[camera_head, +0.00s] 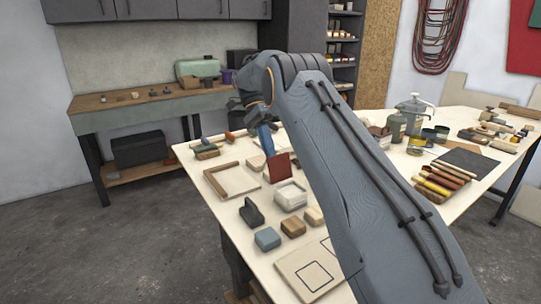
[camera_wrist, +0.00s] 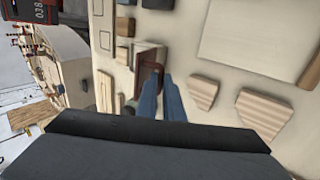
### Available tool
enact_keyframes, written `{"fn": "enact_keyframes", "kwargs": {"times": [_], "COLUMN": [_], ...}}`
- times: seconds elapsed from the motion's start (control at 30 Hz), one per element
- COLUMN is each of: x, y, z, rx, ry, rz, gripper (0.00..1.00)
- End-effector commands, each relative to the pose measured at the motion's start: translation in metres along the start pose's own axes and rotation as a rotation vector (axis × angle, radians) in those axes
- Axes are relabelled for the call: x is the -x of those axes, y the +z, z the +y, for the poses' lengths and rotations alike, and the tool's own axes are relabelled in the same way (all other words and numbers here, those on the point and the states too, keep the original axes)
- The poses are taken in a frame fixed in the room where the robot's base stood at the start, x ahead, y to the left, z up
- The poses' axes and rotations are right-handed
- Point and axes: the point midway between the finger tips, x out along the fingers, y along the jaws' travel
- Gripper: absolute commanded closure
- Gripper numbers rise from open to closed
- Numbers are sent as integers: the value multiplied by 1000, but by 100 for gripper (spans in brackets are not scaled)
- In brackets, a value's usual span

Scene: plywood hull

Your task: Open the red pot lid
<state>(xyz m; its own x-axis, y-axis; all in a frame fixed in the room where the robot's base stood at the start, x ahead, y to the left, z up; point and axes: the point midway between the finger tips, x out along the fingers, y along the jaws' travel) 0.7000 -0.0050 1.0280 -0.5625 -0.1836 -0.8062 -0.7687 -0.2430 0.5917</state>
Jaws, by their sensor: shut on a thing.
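The red lid (camera_head: 279,168) is a flat dark red square panel. It stands steeply tilted at the far edge of a small pale, square-cornered pot (camera_head: 291,196) on the table. My gripper (camera_head: 269,150) has blue fingers and is shut on the lid near its upper edge. In the wrist view the two fingertips (camera_wrist: 160,78) reach the lid (camera_wrist: 150,72), and part of the pale pot (camera_wrist: 147,50) shows past it. The fingers cover part of the lid. I cannot tell whether its lower edge touches the pot.
A wooden frame (camera_head: 222,193) lies left of the pot. A dark handled block (camera_head: 251,212), a blue-grey block (camera_head: 267,239) and wooden blocks (camera_head: 293,227) sit in front. A board with a square outline (camera_head: 312,275) lies nearer. My arm hides the table's middle.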

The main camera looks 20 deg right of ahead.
Motion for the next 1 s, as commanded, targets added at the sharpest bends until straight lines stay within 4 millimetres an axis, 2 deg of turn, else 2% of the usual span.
{"fn": "enact_keyframes", "kwargs": {"times": [0.03,0.37,0.4,0.5,1.0], "x": [-2,-1,-1,-1,4], "y": [0,0,0,-1,-2], "z": [-4,-5,-4,-4,6], "rx": [3,3,3,2,-1], "ry": [-8,-10,-10,-8,-55], "rz": [3,2,2,1,-1], "gripper": [100,100,86,74,74]}}
